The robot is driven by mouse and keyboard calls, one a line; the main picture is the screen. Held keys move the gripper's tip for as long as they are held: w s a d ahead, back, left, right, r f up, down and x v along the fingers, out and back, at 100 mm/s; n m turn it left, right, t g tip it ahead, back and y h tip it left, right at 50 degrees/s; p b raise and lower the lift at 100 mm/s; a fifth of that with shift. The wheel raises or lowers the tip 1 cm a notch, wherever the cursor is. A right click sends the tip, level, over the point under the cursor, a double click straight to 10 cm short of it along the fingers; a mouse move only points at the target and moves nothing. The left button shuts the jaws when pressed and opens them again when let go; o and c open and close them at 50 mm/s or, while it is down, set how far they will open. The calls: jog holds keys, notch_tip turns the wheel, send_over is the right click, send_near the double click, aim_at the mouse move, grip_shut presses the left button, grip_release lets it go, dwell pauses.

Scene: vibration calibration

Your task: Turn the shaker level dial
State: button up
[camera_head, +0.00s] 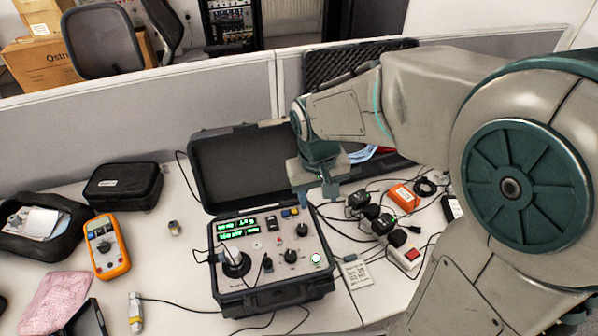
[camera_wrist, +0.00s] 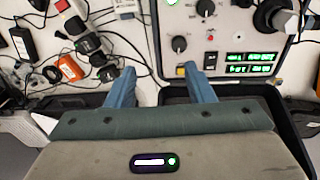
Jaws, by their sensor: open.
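The calibrator (camera_head: 270,285) is an open black case with a grey panel. The panel carries green displays (camera_head: 240,228), a small black knob (camera_head: 302,229) at its upper right, another (camera_head: 290,256) lower down, and a large round black part (camera_head: 236,264) at left. In the wrist view, the two small knobs are the near one (camera_wrist: 178,43) and the farther one (camera_wrist: 205,8). Labels are too small to show which is the shaker level dial. My gripper (camera_head: 317,197) is open and empty above the panel's upper right edge, apart from both knobs.
The raised lid (camera_head: 240,165) stands behind the panel. Black adapters (camera_head: 372,212), an orange box (camera_head: 403,196) and tangled cables lie to the right. An orange multimeter (camera_head: 106,247) and a black pouch (camera_head: 124,186) lie left. A partition (camera_head: 130,120) backs the table.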

aim_at(302, 228)
jog(key=shift+n+g, duration=0.3)
jog(key=shift+n, duration=0.1)
jog(key=a+f, duration=0.1)
jog(key=f, duration=0.3)
jog(key=w+a+f+p, duration=0.1)
jog(key=f, duration=0.4)
jog(key=w+a+f+p, duration=0.1)
jog(key=f, duration=0.4)
jog(key=shift+a, duration=0.1)
jog(key=c, duration=1)
